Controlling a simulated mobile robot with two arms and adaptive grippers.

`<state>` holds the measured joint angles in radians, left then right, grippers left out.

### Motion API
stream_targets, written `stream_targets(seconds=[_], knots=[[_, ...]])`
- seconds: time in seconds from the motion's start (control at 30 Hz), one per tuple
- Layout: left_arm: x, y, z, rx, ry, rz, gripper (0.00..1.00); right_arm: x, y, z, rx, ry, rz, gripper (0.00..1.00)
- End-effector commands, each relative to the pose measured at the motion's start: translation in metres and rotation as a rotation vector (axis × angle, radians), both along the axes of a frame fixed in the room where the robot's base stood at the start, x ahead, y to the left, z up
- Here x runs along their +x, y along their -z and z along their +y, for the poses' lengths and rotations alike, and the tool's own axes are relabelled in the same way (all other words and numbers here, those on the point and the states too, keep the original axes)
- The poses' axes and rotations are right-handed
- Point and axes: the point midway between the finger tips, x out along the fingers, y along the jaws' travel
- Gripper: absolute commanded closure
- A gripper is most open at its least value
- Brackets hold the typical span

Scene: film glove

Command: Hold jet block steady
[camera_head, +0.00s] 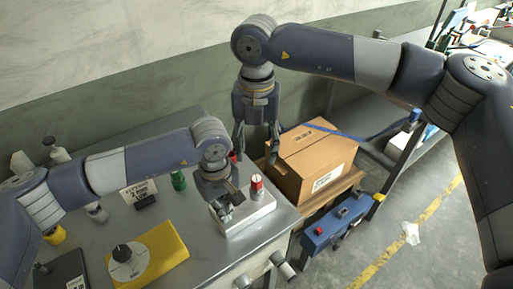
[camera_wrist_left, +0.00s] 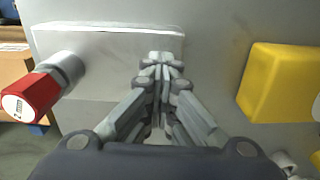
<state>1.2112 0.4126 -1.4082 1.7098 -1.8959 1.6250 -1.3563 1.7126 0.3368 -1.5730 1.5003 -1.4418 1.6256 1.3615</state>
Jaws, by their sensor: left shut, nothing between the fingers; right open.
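The jet block appears to be the pale rectangular block (camera_head: 252,219) on the steel bench near its right corner. A red-capped fitting (camera_head: 257,184) stands on it. In the left wrist view the block (camera_wrist_left: 100,112) lies on the left, with the red cap (camera_wrist_left: 30,98) at its far-left side. My left gripper (camera_head: 225,208) is shut and empty over the block's left end; its fingertips (camera_wrist_left: 162,62) are together at the block's edge. I cannot tell whether they touch it. My right gripper (camera_head: 256,156) is open and empty, pointing down above the bench's back right edge.
A yellow block (camera_head: 150,260) with a round dial lies to the left on the bench (camera_head: 205,262). A small sign (camera_head: 139,192) and a green bottle (camera_head: 179,180) stand behind. A cardboard box (camera_head: 312,165) sits right of the bench, with a blue device (camera_head: 338,222) below it.

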Motion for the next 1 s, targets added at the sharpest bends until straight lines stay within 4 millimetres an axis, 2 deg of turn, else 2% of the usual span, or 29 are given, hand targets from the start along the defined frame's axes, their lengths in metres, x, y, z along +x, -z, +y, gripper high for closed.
stream_targets(seconds=[0.03, 0.27, 0.8, 1.0], knots=[[-0.004, 0.007, 0.001, 0.006, 0.002, 0.013, 1.0, 0.0, 0.001, 0.0, 0.0, 0.0, 0.0, 0.52], [-0.004, 0.005, 0.001, 0.006, 0.002, 0.013, 1.0, 0.0, 0.001, 0.0, 0.0, 0.0, 0.0, 0.52], [-0.001, -0.04, 0.001, 0.003, 0.0, 0.003, 1.0, 0.0, 0.001, 0.0, 0.0, 0.0, 0.0, 0.52], [-0.001, -0.049, 0.001, 0.002, 0.001, 0.004, 1.0, 0.0, 0.0, 0.0, 0.0, 0.0, 0.0, 0.52]])
